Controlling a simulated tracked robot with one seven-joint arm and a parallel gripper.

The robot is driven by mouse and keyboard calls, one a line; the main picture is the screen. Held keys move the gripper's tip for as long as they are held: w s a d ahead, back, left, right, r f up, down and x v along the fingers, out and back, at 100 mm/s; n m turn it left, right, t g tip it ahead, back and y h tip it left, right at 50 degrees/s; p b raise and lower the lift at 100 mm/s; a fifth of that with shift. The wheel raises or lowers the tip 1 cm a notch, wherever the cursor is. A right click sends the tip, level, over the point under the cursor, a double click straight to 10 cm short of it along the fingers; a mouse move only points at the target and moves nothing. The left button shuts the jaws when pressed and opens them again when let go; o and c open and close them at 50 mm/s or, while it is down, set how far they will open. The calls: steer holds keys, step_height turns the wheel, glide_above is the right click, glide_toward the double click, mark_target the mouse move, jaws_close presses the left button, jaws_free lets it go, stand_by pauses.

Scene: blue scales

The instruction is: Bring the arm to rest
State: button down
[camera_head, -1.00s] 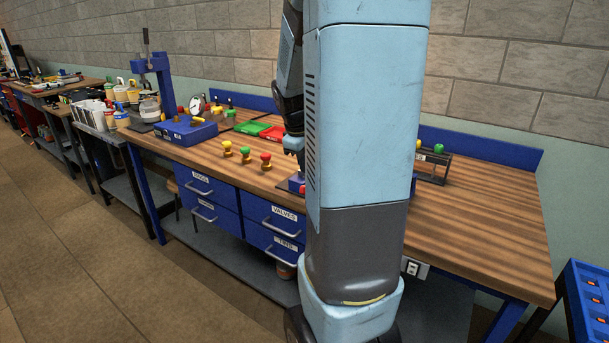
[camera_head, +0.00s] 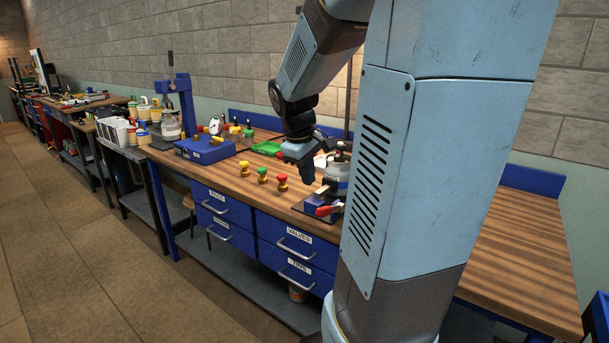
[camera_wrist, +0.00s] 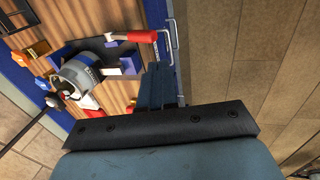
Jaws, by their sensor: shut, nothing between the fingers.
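My arm crosses the right half of the head view. My gripper (camera_head: 300,152) hangs above the wooden workbench (camera_head: 510,235), apart from the things on it, with its jaws shut and empty. In the head view it is close to a device with a grey cylinder and a red handle (camera_head: 328,210), partly hidden behind my arm. In the wrist view the device's red handle (camera_wrist: 143,37) and grey cylinder (camera_wrist: 78,75) show beyond the dark edge of my gripper.
Red, yellow and green knobs (camera_head: 262,174) stand on the bench left of my gripper. A blue box (camera_head: 205,147) and a blue press (camera_head: 183,100) are farther left. Blue drawers (camera_head: 285,236) hang under the bench. A brick wall (camera_head: 235,70) is behind; floor (camera_head: 90,265) at left is clear.

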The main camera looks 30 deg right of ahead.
steer(key=s+a+r+m+t+y, duration=0.1)
steer(key=s+a+r+m+t, duration=0.1)
steer(key=s+a, duration=0.4)
steer(key=s+a+r+m+t+y, duration=0.1)
steer(key=s+a+r+t, duration=0.1)
steer(key=s+a, duration=0.5)
steer(key=a+r, duration=0.1)
steer(key=a, duration=0.3)
steer(key=shift+s+r+m+y, duration=0.25)
steer(key=shift+r+m+y, duration=0.05)
steer(key=shift+m+y, duration=0.1)
stand_by(0.6)
